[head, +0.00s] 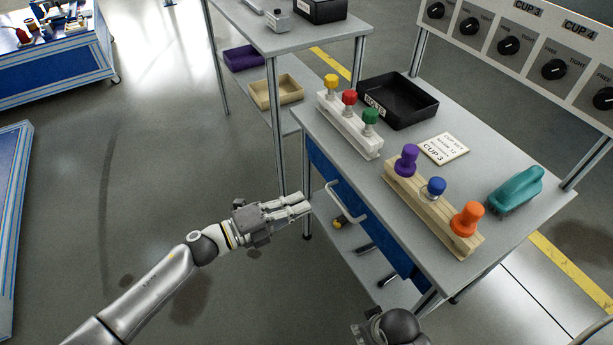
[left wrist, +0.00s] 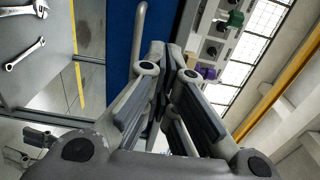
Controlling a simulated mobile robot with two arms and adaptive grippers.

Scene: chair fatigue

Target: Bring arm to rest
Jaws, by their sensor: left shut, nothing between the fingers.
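My left gripper (head: 303,204) reaches in from the left in the head view. Its fingers are together and empty, in the air just left of the workbench's drawer handle (head: 347,202). In the left wrist view the closed fingers (left wrist: 168,58) point toward the blue drawer front (left wrist: 119,40), with nothing between them. Part of my right arm's end (head: 390,328) shows at the bottom edge of the head view. Its fingertips cannot be made out.
The workbench (head: 320,140) holds a white rack (head: 349,128) and a wooden rack (head: 432,208) with coloured knobs, a black tray (head: 400,100), a label card (head: 444,148) and a teal tool (head: 517,190). Open floor (head: 130,170) lies left.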

